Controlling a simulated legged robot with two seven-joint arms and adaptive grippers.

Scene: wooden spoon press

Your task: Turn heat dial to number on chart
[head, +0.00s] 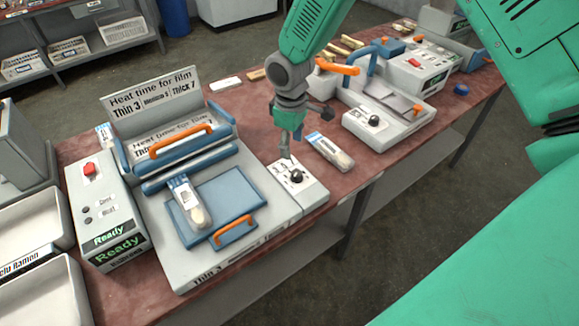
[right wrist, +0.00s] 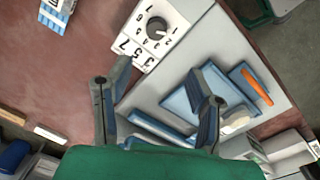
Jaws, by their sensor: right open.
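The heat dial (head: 296,176) is a dark round knob on a pale panel at the right of the near press. In the right wrist view the dial (right wrist: 157,27) has printed numbers around it; I cannot tell its exact setting. The chart (head: 152,97) stands behind the press and reads Thin 3, Medium 5, Thick 7. My right gripper (head: 287,141) points down just above and behind the dial, apart from it. In its wrist view the gripper (right wrist: 158,68) is open and empty, with the dial beyond its fingertips. My left gripper is not in view.
A wrapped spoon pack (head: 190,203) lies on the press's blue plate (head: 237,193), below a raised orange handle (head: 181,140). Another pack (head: 330,152) lies right of the dial. A second press (head: 376,138) stands farther right. A control box (head: 103,215) reads Ready.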

